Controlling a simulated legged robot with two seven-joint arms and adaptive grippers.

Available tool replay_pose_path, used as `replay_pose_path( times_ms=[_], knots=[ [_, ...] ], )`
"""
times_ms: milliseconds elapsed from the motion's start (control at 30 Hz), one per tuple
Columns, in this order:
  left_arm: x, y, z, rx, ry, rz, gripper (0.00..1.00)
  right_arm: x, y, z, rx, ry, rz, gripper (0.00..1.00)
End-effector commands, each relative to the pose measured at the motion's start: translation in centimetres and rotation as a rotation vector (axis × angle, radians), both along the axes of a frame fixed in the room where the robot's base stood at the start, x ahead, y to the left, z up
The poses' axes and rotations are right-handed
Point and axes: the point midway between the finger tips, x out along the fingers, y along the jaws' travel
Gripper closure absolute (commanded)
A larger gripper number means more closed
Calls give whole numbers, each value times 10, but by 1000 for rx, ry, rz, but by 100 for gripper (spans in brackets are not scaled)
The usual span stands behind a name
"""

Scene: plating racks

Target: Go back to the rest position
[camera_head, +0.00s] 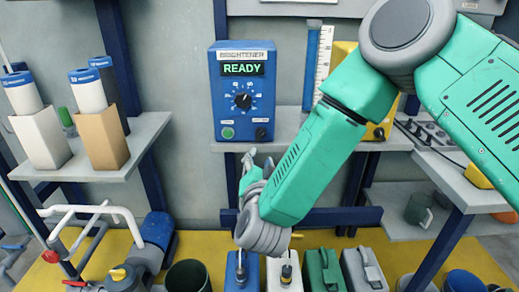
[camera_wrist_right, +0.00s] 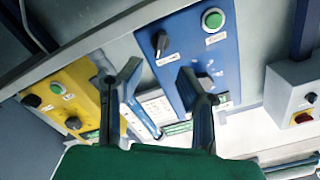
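My right arm, green with grey joints, comes in from the upper right of the head view. Its gripper (camera_head: 250,170) is just below the blue brightener box (camera_head: 243,118), with the fingers mostly foreshortened. In the right wrist view my right gripper (camera_wrist_right: 160,78) has its two dark fingers apart, with nothing between them. The blue box (camera_wrist_right: 205,50) shows behind the fingers, tilted, with a green button and a black knob. No contact with it is clear. My left gripper is in neither view.
A shelf (camera_head: 310,143) carries the blue box and a yellow box (camera_head: 340,58). Bottles and cartons (camera_head: 100,135) stand on a left shelf (camera_head: 90,160). Several coloured containers (camera_head: 322,268) stand below on the yellow surface (camera_head: 205,243). A white pipe (camera_head: 95,210) is at lower left.

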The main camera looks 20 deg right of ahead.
Motion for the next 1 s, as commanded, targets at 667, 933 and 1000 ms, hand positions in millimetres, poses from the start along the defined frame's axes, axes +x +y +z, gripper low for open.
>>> replay_pose_path(
  times_ms=[667, 933, 1000],
  knots=[
    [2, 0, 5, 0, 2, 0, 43, -27, 6, -23, -29, 80, 53, 69],
    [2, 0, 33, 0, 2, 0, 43, -125, -18, -163, -204, 655, 379, 69],
    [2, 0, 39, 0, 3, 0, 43, -168, -33, -192, -244, 826, 458, 69]
  ],
)
